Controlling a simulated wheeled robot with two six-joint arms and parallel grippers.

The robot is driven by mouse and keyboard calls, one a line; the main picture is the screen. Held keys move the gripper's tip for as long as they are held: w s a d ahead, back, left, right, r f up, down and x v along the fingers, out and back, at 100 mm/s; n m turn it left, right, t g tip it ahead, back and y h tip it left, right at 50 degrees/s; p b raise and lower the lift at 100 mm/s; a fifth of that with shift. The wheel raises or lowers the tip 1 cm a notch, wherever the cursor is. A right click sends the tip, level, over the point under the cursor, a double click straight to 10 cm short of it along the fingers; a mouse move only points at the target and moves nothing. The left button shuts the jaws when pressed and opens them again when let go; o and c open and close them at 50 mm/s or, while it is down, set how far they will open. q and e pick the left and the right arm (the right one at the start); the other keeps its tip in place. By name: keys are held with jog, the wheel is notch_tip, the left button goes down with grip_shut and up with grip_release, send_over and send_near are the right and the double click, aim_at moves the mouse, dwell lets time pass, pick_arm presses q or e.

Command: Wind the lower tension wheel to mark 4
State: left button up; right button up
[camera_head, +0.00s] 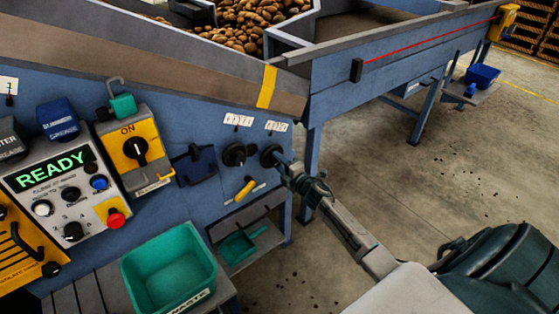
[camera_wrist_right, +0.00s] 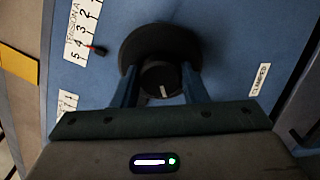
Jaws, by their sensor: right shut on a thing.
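Two dark round wheels sit side by side on the blue machine panel in the head view: a left one (camera_head: 235,155) and a right one (camera_head: 271,155). My right gripper (camera_head: 284,165) reaches the right one. In the right wrist view its fingers (camera_wrist_right: 160,88) are shut on the hub of a dark wheel (camera_wrist_right: 150,42), one finger on each side. A white numbered scale (camera_wrist_right: 84,28) stands beside that wheel; a red-tipped pointer (camera_wrist_right: 95,49) sits close to the 4. Which wheel is the lower one is not clear. My left gripper is not in view.
A second scale (camera_wrist_right: 66,101) shows partly in the wrist view. A yellow-handled tool (camera_head: 245,188) hangs below the wheels. A control panel (camera_head: 62,190) and a green bin (camera_head: 170,268) are at left. Open floor (camera_head: 430,175) lies at right.

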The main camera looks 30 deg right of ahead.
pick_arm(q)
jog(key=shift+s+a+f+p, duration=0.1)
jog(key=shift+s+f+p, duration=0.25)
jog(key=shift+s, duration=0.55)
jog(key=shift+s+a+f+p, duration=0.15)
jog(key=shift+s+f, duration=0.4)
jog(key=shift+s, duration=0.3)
pick_arm(e)
jog(key=shift+m, duration=1.3)
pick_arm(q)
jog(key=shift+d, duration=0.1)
pick_arm(e)
jog(key=o, duration=1)
jog(key=shift+s, duration=0.1)
